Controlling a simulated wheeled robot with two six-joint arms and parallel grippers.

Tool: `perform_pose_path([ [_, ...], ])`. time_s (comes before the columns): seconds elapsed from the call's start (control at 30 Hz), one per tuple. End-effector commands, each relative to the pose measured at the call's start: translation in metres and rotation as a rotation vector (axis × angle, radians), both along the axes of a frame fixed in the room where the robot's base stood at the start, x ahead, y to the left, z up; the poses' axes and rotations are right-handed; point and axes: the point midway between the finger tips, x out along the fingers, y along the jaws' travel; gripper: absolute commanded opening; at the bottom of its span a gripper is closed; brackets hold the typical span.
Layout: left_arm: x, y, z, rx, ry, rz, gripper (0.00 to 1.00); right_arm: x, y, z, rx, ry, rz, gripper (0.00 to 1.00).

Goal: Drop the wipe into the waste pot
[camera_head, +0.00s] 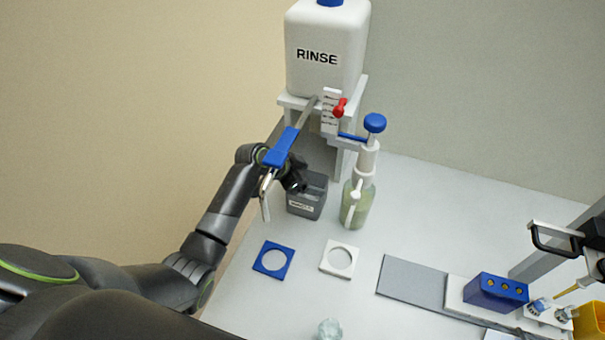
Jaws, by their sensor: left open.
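A crumpled pale green-white piece (330,329), which looks like the wipe, lies on the bench at the bottom edge of the camera_head view. A dark grey square pot (306,206) with a small white label, which looks like the waste pot, stands below the rinse container. My left gripper (294,181) is at the pot's upper left rim. It is open, and I see nothing held in it. The pot's inside is mostly hidden. I do not see my right gripper.
A white RINSE container (325,50) stands on a raised stand behind the pot. A pump bottle (357,200) is close to the pot's right. A blue holder (273,260) and a white holder (340,259) lie in front. A blue block (490,292) is at right.

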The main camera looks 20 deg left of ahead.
Motion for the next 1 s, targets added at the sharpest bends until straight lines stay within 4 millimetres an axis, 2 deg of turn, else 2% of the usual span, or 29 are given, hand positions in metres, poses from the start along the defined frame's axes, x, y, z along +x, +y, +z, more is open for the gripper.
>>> perform_pose_path([
  [0.13,0.000,0.000,0.016,0.001,-0.002,-0.001,0.84,0.000,0.000,0.011,-0.001,0.000,0.000,0.36],
  [0.27,-0.008,0.012,0.025,0.003,-0.005,0.001,0.84,-0.001,-0.002,0.006,-0.002,0.000,0.001,0.36],
  [0.7,-0.048,0.053,0.081,0.005,-0.003,0.000,0.84,-0.001,-0.004,-0.001,-0.005,0.001,0.001,0.36],
  [1.0,-0.058,0.062,0.096,0.001,0.001,0.000,0.84,-0.001,-0.004,-0.003,-0.005,0.001,0.001,0.36],
])
